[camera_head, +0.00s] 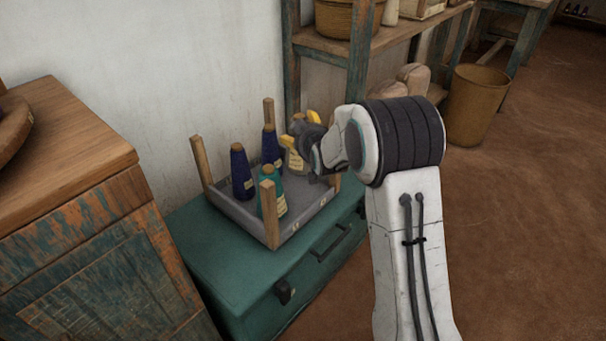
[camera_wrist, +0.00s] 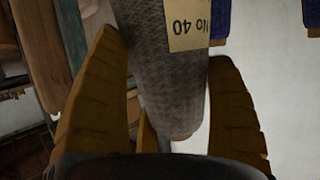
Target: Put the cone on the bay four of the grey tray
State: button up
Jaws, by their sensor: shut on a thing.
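My gripper (camera_head: 300,129) has yellow fingers and is shut on a grey cone (camera_head: 296,160). In the wrist view the cone (camera_wrist: 165,75) stands between the two fingers (camera_wrist: 175,110), with a tan label reading "No 40", upside down there. The grey tray (camera_head: 238,210) lies on a teal chest, with wooden posts at its corners. Two dark blue cones (camera_head: 241,175) and one teal cone (camera_head: 273,190) stand upright in it. The held cone is over or in the tray's far right part; I cannot tell whether its base touches. The bay marks are too small to read.
The teal chest (camera_head: 230,270) stands against the white wall. A worn wooden cabinet (camera_head: 90,230) is at the left. The brown floor at the right is clear.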

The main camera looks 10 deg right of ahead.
aim_at(304, 162)
jog(key=shift+f+b, duration=2.2)
jog(key=shift+b, duration=0.15)
jog(key=shift+f+b, duration=1.15)
jog(key=shift+f, duration=1.35)
jog(key=o, duration=1.2)
jog(key=shift+s+r, duration=0.1)
